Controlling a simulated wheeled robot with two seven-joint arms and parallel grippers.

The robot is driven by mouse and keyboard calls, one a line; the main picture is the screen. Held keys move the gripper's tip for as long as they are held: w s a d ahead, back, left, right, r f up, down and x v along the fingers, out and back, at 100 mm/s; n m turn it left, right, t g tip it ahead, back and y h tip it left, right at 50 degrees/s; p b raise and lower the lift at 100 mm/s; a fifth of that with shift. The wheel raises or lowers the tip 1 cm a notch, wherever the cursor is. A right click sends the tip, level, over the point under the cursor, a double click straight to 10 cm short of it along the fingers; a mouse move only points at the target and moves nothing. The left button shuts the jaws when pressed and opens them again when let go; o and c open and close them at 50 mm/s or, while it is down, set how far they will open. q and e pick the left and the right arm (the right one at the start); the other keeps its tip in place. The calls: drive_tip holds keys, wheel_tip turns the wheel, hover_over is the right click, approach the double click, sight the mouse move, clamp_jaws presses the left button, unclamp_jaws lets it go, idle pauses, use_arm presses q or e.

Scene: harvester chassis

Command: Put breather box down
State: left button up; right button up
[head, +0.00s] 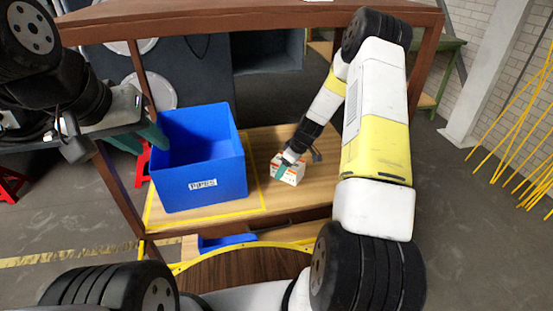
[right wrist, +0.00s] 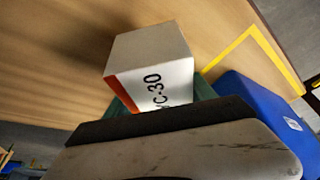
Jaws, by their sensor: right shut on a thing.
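The breather box (head: 290,170) is a small white carton with orange marks, at the wooden shelf top right of the blue bin. My right gripper (head: 283,168) is shut on it. In the right wrist view the breather box (right wrist: 150,65) shows a plain pale face, an orange edge and the print "C-30", with teal fingers (right wrist: 160,98) on both sides. It is at or just above the wood; I cannot tell whether it touches. My left gripper (head: 143,140) is open and empty, with teal fingers apart, at the bin's left side.
A blue bin (head: 215,178) with a white label stands inside a yellow-taped outline on the wooden surface (head: 262,140). Brown frame posts (head: 425,55) flank the surface. A smaller blue container (head: 228,241) sits on the lower level. Bare wood lies behind the box.

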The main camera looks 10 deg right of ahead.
drive_tip(key=shift+w+d+f, duration=0.1)
drive_tip(key=shift+w, duration=0.5)
drive_tip(key=shift+f, duration=1.7)
drive_tip(key=o, duration=1.6)
drive_tip(key=shift+f, duration=0.1)
